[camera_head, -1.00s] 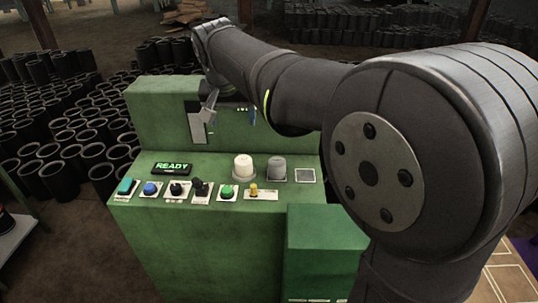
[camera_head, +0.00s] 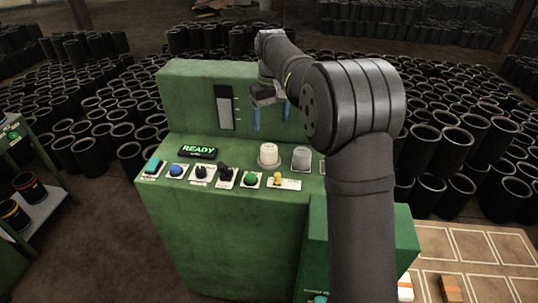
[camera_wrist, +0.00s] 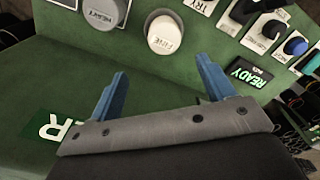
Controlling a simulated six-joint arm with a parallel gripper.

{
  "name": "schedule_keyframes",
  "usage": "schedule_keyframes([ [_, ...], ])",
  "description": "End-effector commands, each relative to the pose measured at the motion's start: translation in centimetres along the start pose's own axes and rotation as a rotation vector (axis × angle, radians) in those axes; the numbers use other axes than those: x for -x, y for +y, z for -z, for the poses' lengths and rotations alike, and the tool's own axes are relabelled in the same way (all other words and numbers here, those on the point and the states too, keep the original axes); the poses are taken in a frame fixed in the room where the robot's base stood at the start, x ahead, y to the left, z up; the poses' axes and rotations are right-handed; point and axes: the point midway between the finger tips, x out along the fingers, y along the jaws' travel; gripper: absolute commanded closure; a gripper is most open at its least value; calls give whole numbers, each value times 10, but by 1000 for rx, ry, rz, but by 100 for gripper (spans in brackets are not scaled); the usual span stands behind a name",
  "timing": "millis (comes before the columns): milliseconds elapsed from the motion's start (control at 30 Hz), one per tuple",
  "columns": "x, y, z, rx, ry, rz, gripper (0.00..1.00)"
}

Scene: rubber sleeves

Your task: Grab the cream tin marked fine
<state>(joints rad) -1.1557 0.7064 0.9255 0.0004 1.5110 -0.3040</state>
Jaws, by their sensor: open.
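The cream tin marked FINE (camera_head: 268,155) stands upright on the green console's sloping top, behind the yellow knob. In the wrist view the tin (camera_wrist: 166,35) shows its lettered top, just beyond my fingertips. My gripper (camera_head: 271,113) has its two blue fingers spread, with nothing between them. It hangs above and behind the tin, in front of the console's back panel. In the wrist view my gripper (camera_wrist: 162,70) points toward the tin, which lies roughly in line with the gap and apart from both fingers.
A grey tin marked HEAVY (camera_wrist: 105,12) stands close beside the cream one; in the head view this grey tin (camera_head: 301,158) is on its right. Buttons and levers (camera_head: 202,172) line the console front under a READY display (camera_head: 198,152). Black sleeves (camera_head: 85,115) crowd the floor.

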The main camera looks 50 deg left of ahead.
Motion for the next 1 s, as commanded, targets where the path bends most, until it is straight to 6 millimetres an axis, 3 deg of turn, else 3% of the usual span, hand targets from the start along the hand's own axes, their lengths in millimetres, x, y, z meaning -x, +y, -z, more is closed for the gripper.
schedule_keyframes([
  [100,-28,0,-1,0,-4,1,25],
  [233,-50,-1,0,-1,-1,0,25],
  [533,-73,-3,-1,0,-1,0,25],
  [800,-111,-8,-4,-1,1,0,25],
  [1000,-116,-8,-4,-2,5,-1,25],
])
